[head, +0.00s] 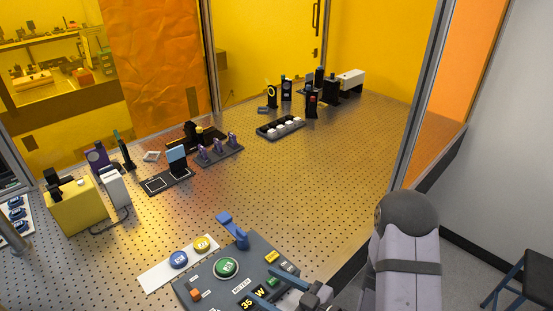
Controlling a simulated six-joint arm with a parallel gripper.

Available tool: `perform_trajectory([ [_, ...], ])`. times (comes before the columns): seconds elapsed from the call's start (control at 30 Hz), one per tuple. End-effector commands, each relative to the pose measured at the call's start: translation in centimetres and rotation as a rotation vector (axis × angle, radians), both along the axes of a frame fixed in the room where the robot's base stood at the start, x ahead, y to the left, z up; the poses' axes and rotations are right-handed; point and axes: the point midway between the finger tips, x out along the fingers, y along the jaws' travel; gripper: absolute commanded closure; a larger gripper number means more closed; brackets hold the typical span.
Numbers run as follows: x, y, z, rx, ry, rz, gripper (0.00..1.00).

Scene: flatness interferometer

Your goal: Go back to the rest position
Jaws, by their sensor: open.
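My gripper (262,284) is at the bottom centre of the head view, with its two blue-grey fingers spread and nothing seen between them. It is over the front right part of the dark grey control panel (208,284), partly hiding it; I cannot tell whether it touches. The gripper's base end is cut off by the lower picture edge.
A white plate (152,280) with blue and yellow buttons lies left of the panel. A yellow box (76,207), purple-topped mounts (218,150) and a black tray of white pieces (268,134) stand on the perforated table (290,190). A frame post (411,110) rises at right. The table's middle is clear.

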Motion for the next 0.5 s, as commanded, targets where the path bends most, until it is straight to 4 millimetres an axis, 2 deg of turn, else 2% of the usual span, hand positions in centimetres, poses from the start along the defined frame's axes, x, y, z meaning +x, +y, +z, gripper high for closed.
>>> perform_trajectory([
  [0.17,2.3,-1.0,0.0,-0.062,0.056,-0.068,0.42],
  [0.27,4.3,-2.3,0.3,-0.105,0.113,-0.146,0.42],
  [0.37,6.6,-4.1,1.0,-0.133,0.184,-0.261,0.42],
  [0.5,9.2,-7.7,2.3,-0.163,0.307,-0.470,0.42],
])
